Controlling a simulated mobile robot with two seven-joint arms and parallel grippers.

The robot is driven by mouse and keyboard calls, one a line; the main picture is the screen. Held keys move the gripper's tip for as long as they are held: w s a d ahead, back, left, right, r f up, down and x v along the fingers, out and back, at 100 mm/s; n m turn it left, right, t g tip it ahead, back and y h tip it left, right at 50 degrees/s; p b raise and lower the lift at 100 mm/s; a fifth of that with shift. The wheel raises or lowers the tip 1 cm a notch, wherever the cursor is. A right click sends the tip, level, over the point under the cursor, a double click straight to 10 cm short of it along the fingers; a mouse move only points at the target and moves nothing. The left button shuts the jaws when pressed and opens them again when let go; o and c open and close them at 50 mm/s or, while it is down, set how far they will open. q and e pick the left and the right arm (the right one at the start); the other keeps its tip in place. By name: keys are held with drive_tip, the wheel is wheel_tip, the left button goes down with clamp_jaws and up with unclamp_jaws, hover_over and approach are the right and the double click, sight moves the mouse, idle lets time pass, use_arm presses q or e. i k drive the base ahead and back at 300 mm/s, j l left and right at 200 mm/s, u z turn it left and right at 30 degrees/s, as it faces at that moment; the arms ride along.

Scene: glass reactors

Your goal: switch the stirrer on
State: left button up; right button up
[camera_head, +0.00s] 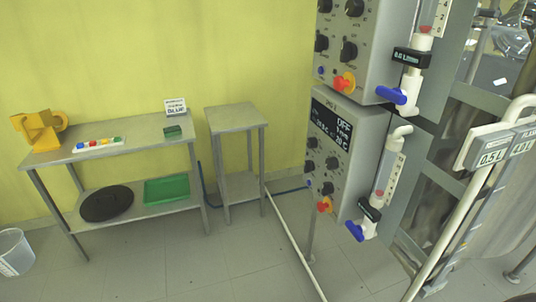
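A grey control box (345,190) on the right has a dark display (331,127) that reads "OFF" with a temperature near 20 °C. Below the display are several black knobs (331,163) and a red emergency-type knob on yellow (324,205). A second grey control box (384,25) sits above it with black knobs (348,51) and another red and yellow knob (344,82). Its upper part is cut off by the frame. I cannot tell which knob belongs to the stirrer. Neither of my grippers is in view.
Flow meters with blue valve handles (391,95) (355,231) stick out right of the boxes. A white pipe frame (478,185) and glassware stand at the right edge. A metal table (110,141) and small stand (232,117) line the yellow wall. The floor (170,265) between is mostly clear.

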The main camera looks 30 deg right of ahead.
sight(309, 165)
drive_tip(key=i, duration=0.65)
drive_tip(key=i+j+z, duration=0.1)
drive_tip(key=i, duration=0.55)
drive_tip(key=i+j+z, duration=0.1)
drive_tip(key=i+z, duration=0.4)
drive_tip(key=i+j+z, duration=0.25)
drive_tip(key=z, duration=0.25)
drive_tip(key=i+j+z, duration=0.2)
drive_tip(key=z, duration=0.25)
drive_tip(key=i+j+z, duration=0.15)
drive_tip(key=j+z, duration=0.2)
drive_tip(key=z, duration=0.15)
drive_tip(key=i+j+z, duration=0.15)
drive_tip(key=j+z, duration=0.55)
drive_tip(key=z, duration=0.25)
